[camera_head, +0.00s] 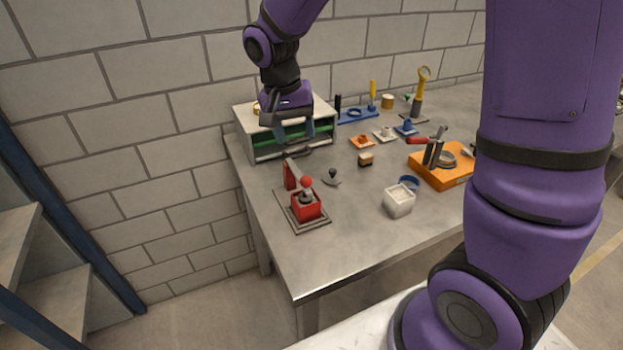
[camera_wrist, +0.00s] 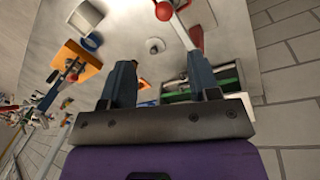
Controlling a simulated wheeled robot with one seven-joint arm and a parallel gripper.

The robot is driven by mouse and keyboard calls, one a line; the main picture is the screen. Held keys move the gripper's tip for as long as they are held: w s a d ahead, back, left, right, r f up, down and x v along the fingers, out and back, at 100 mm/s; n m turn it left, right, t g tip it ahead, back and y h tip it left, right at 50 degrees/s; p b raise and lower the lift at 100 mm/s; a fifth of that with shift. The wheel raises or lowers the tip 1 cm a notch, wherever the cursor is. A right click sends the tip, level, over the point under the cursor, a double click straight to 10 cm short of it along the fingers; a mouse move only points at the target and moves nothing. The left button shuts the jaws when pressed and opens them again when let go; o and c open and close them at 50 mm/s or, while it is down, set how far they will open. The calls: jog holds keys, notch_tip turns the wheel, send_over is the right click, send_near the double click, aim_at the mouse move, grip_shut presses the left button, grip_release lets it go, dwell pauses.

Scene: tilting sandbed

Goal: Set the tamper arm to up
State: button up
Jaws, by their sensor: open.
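The tamper is a red press with a red base block (camera_head: 307,209) on a dark plate at the table's left front. Its pale arm (camera_head: 297,170) runs from a red post (camera_head: 290,177) and slopes down to a red ball knob (camera_head: 307,182). In the wrist view the knob (camera_wrist: 164,10) and arm (camera_wrist: 184,32) show at the top edge, beyond my fingertips. My gripper (camera_head: 293,137) is open and empty, above the table by the cabinet front, behind the tamper. Its spread fingers also show in the wrist view (camera_wrist: 161,70). The tamper's base is mostly out of the wrist view.
A pale cabinet (camera_head: 247,128) with green inside stands close behind my gripper. A small dark knob (camera_head: 332,174) is right of the tamper. A white box (camera_head: 398,201) and an orange block (camera_head: 440,176) stand farther right. Bare table lies in front.

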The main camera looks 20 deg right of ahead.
aim_at(304, 177)
jog(key=f, duration=0.4)
jog(key=d+f, duration=0.1)
jog(key=f, duration=0.7)
jog(key=shift+s+d+f, duration=0.15)
jog(key=shift+s+d, duration=0.15)
jog(key=shift+s, duration=0.05)
grip_shut()
